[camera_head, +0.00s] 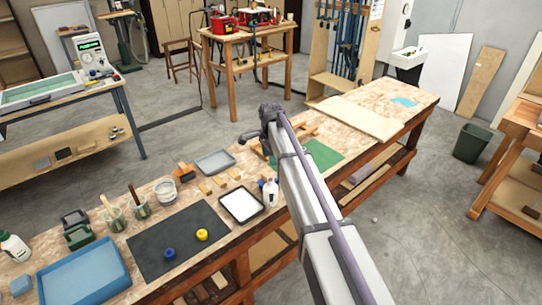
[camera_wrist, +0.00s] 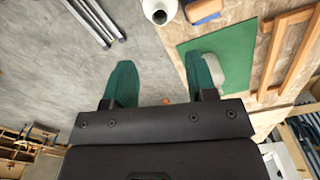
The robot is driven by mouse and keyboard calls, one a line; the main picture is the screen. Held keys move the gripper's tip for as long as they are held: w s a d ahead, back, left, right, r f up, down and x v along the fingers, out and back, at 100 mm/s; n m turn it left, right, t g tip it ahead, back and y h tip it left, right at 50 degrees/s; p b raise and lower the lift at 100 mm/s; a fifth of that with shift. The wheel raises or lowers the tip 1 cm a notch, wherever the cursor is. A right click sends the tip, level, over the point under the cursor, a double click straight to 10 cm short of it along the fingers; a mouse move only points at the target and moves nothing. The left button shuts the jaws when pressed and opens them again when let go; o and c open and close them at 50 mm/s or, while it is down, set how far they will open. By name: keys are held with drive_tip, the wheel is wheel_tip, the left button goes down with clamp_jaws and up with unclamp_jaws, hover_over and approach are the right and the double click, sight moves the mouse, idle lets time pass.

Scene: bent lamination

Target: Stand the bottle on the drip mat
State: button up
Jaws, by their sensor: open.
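A white bottle (camera_head: 270,192) stands on the workbench beside my arm in the head view, right of a black-rimmed white tray. A white, round-topped thing at the top of the wrist view (camera_wrist: 160,10) looks like this bottle from above. A flat dark mat (camera_head: 150,255) lies on the bench to the left; I cannot tell for sure that it is the drip mat. My gripper (camera_wrist: 160,85) is open and empty, its two green fingers apart with grey floor between them. It is clear of the bottle. In the head view I cannot make out its fingers.
A blue jar (camera_head: 169,254) and a yellow jar (camera_head: 202,235) sit on the dark mat. The black-rimmed tray (camera_head: 242,205), brush cups (camera_head: 115,219) and a blue tray (camera_head: 85,276) are near it.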

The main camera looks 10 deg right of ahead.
drive_tip(key=s+d+n, duration=0.2)
drive_tip(key=s+n, duration=1.2)
drive_tip(key=s, duration=1.9)
drive_tip(key=shift+d+r+n, duration=0.2)
drive_tip(key=shift+n, duration=0.1)
drive_tip(key=o, duration=0.3)
drive_tip(key=shift+w, duration=0.15)
